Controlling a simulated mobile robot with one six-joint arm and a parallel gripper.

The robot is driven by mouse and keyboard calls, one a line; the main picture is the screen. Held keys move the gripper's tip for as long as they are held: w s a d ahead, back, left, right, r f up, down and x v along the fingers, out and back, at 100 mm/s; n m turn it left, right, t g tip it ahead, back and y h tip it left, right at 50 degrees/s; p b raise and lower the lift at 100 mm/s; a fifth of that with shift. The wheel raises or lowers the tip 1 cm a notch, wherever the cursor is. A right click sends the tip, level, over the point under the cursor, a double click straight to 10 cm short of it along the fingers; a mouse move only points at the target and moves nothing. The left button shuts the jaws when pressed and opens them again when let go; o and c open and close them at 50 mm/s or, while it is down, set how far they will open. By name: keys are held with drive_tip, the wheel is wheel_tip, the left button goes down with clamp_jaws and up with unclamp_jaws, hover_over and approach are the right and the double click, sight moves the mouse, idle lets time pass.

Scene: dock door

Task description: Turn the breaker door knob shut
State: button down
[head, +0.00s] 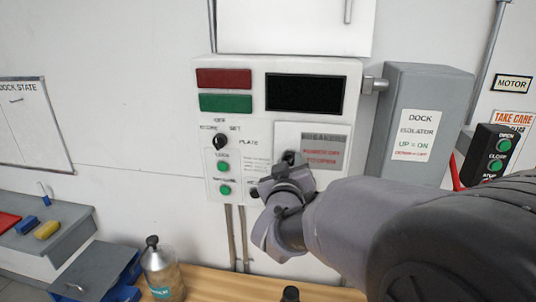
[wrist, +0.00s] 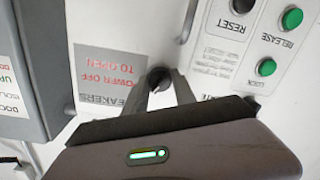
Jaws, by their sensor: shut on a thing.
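The breaker door (head: 318,145) is a light panel with a grey label strip and red print, at the lower right of the white control box. It looks flush with the box face. Its dark knob (head: 290,157) sits at the door's left side, partly hidden by my gripper (head: 286,172). In the wrist view the door (wrist: 98,72) appears turned over, and the dark knob (wrist: 158,74) shows between the tips of my gripper (wrist: 161,84). My gripper is shut on the knob. The knob's turn angle is hidden by the fingers.
The white control box (head: 232,150) carries a dark screen (head: 306,93), a black selector (head: 220,141) and green buttons. A grey dock isolator box (head: 425,85) stands close on the right. Below, a wooden bench (head: 215,285) holds a bottle (head: 162,272).

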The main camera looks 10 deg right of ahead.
drive_tip(key=n+p, duration=0.3)
drive_tip(key=n, duration=0.3)
drive_tip(key=shift+r+h, duration=0.1)
drive_tip(key=shift+h, duration=0.2)
idle(0.4)
drive_tip(key=c, duration=1)
unclamp_jaws()
drive_tip(key=shift+c, duration=0.2)
drive_tip(key=b+v, duration=0.3)
drive_tip(key=v, duration=1.4)
drive_tip(key=shift+s+r, duration=0.15)
drive_tip(key=shift+r, duration=0.15)
